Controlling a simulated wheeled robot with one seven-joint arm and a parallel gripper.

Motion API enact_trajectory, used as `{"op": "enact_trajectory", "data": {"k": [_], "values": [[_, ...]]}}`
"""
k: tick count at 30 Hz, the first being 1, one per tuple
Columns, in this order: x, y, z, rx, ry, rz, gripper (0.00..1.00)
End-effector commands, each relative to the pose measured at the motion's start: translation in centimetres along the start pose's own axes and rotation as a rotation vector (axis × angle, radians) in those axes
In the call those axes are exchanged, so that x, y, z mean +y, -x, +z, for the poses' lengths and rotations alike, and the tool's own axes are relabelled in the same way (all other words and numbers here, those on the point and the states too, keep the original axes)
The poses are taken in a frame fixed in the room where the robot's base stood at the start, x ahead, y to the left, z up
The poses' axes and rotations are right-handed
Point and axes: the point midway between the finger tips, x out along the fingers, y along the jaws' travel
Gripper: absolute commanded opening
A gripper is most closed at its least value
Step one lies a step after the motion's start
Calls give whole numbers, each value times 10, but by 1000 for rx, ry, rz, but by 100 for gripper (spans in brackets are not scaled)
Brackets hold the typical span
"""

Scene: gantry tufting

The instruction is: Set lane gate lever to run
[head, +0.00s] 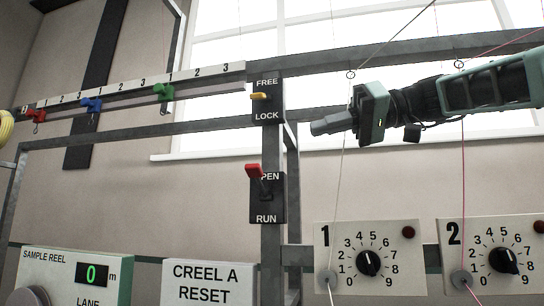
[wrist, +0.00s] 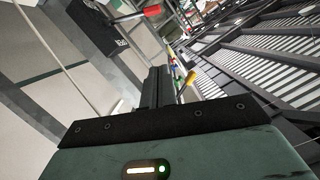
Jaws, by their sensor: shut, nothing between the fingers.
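The red-handled lever (head: 254,170) is on a black plate (head: 264,210) marked OPEN above and RUN below. Its handle points up and covers part of the word OPEN. The red handle (wrist: 152,10) and its black plate (wrist: 92,28) also show at the top of the wrist view. My gripper (head: 316,128) is right of and above the red lever, apart from it, with its fingers pointing left. In the wrist view my fingers (wrist: 157,82) are together with nothing between them.
A yellow lever (head: 258,96) sits between FREE and LOCK on the same post, left of my gripper. Thin threads hang near my arm. Dial boxes 1 (head: 345,232) and 2 (head: 478,235) stand below. Colored clips hang on a numbered rail (head: 140,84) at left.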

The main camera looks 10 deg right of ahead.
Motion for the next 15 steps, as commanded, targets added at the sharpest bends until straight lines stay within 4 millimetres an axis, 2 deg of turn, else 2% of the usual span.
{"op": "enact_trajectory", "data": {"k": [5, 15], "values": [[-1, -12, -1, -2, -2, -3, 0], [-3, -78, -3, -5, -3, -4, 0]]}}
